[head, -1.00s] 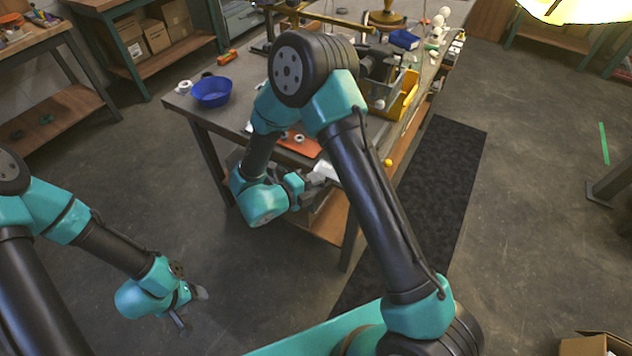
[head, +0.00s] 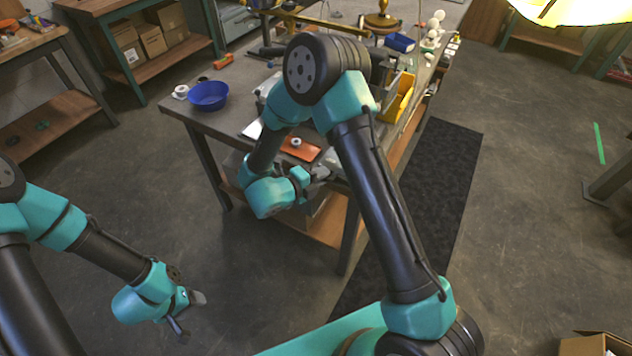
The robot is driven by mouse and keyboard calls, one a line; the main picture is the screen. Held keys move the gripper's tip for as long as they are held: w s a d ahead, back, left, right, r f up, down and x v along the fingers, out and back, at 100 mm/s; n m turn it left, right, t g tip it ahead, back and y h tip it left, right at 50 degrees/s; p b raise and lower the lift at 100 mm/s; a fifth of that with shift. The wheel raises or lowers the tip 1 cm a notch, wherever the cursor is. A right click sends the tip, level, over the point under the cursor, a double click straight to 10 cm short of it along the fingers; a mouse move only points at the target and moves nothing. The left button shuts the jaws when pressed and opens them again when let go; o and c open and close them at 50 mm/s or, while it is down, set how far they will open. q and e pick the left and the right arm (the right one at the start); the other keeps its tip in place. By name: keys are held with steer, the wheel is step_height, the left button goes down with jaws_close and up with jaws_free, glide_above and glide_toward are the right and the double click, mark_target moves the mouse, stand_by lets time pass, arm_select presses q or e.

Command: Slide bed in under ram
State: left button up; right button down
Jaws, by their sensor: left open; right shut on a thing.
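My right gripper (head: 320,173) is at the workbench's near edge, low and in front of the bench top. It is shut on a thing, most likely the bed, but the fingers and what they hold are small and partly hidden. An orange plate (head: 306,153) with a small pale ring (head: 296,141) on it lies just beyond the gripper. A grey flat surface shows beside it. The ram cannot be made out; my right arm covers the middle of the bench. My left gripper (head: 190,312) is open and empty above the floor at lower left, well away from the bench.
A blue bowl (head: 208,105) stands on the bench's left corner, near a white roll (head: 181,92). A yellow bin (head: 400,97) is on the bench's right side. A dark mat (head: 437,190) lies on the floor right of the bench. The floor between my arms is clear.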

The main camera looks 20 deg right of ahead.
steer(key=c, duration=1.2)
jaws_free()
steer(key=shift+o, duration=0.2)
steer(key=shift+a, duration=0.1)
steer(key=v, duration=1.7)
steer(key=shift+s+a, duration=0.1)
steer(key=shift+s, duration=0.05)
